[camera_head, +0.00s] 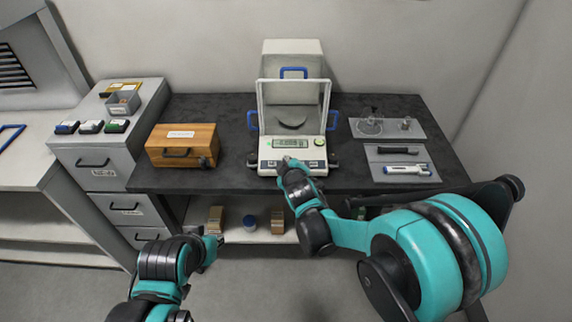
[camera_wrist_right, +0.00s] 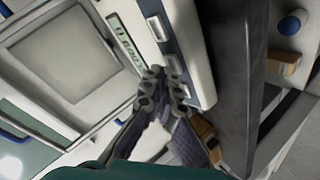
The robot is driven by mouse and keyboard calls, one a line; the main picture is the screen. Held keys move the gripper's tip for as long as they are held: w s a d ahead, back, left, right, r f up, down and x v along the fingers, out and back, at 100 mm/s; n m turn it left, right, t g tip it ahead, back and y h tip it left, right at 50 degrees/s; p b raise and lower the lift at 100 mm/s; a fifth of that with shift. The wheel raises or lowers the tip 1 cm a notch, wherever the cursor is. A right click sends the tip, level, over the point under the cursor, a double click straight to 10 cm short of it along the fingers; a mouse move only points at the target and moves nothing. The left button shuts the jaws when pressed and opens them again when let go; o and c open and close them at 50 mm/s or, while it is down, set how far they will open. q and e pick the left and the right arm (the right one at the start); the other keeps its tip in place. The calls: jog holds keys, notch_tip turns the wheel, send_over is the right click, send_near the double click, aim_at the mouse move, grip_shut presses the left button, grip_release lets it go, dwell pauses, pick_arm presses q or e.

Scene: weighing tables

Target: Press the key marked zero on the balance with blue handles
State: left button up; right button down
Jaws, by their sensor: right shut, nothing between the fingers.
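The balance with blue handles (camera_head: 266,155) stands on the dark table, a glass-sided weighing chamber with blue handles on its sides and top. Its display (camera_head: 289,143) is lit, and it also shows in the right wrist view (camera_wrist_right: 127,43). A row of keys runs along the front panel below the display; the key marks are too small to read. My right gripper (camera_head: 287,160) is shut and empty, its tips at the front panel and covering part of the key row. In the right wrist view its fingertips (camera_wrist_right: 161,88) are over or against the panel; contact is unclear. My left gripper (camera_head: 213,243) is low, in front of the table.
A wooden box (camera_head: 183,147) stands left of the balance. A grey drawer cabinet (camera_head: 97,157) stands at left. The shelf below holds small boxes and a blue-lidded jar (camera_head: 249,222).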

jog(key=shift+w+f+b, duration=0.1)
jog(key=shift+f+b, duration=0.25)
dwell(0.4)
jog(key=shift+r, duration=0.15)
jog(key=shift+s+r+p, duration=0.25)
jog(key=shift+r+p, duration=0.3)
jog(key=shift+r, duration=0.05)
jog(key=r+p, duration=0.2)
jog(key=s+r+p, duration=0.1)
jog(key=r, duration=0.2)
jog(key=shift+s+p, duration=0.2)
jog(key=shift+p, duration=0.2)
jog(key=shift+f, duration=0.1)
dwell(0.7)
